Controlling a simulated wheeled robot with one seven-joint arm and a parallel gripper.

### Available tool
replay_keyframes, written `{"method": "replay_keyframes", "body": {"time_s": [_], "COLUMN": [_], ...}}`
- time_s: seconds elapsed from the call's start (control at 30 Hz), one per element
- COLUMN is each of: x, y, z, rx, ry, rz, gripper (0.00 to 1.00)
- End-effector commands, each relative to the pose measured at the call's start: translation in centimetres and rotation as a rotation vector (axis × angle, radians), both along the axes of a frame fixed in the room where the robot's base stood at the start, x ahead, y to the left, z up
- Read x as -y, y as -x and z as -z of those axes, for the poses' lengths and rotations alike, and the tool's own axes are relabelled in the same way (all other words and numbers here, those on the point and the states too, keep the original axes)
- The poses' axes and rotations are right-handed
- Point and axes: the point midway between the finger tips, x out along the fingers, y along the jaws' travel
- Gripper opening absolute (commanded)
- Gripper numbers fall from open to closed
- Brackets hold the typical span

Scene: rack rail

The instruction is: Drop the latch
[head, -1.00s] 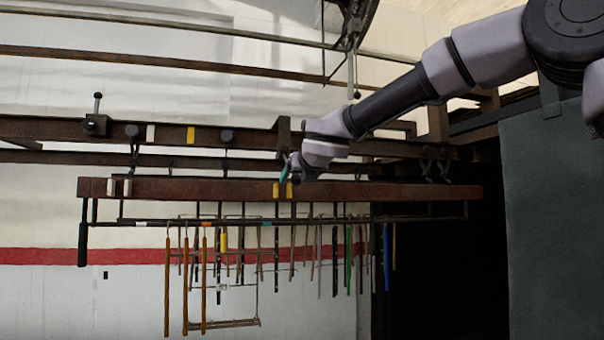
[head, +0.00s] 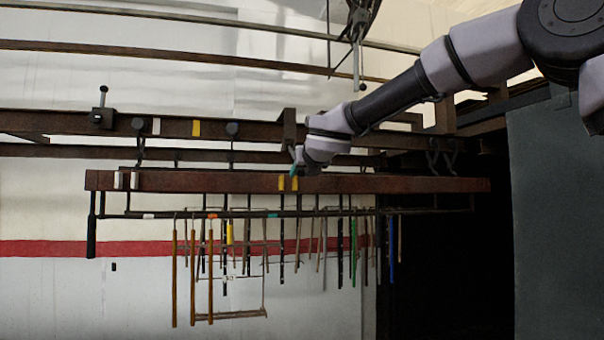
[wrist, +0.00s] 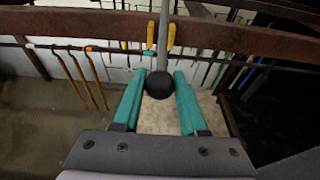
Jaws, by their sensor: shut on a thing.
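My gripper (wrist: 160,78) has two teal fingers, one on each side of a black ball knob (wrist: 159,86). The knob is at the end of a grey rod (wrist: 164,32) that runs up the wrist picture, between two yellow marks (wrist: 171,37) on a brown beam. In the head view my gripper (head: 297,165) is at the beam's upper edge, by the yellow marks; its fingers are small and the knob cannot be made out. A block with an upright ball-topped pin (head: 103,97) sits on the rail at left; I cannot tell which part is the latch.
The brown beam (head: 200,181) hangs from the dark rail (head: 250,130) on hooks. Several long tools and rods (head: 192,270) hang below it. Another rod with a ball end (head: 362,86) hangs above. A dark grey panel (head: 555,220) stands at right.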

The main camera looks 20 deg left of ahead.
Motion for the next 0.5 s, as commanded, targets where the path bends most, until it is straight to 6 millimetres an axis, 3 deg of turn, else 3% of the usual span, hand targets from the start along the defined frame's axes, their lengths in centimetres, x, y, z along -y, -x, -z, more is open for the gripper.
{"method": "replay_keyframes", "body": {"time_s": [0.17,0.5], "x": [-0.1,-1.1], "y": [-0.1,-1.7], "z": [0.2,2.8], "rx": [0.0,-0.001], "ry": [0.001,0.002], "rz": [0.0,0.0], "gripper": [0.11,0.11]}}
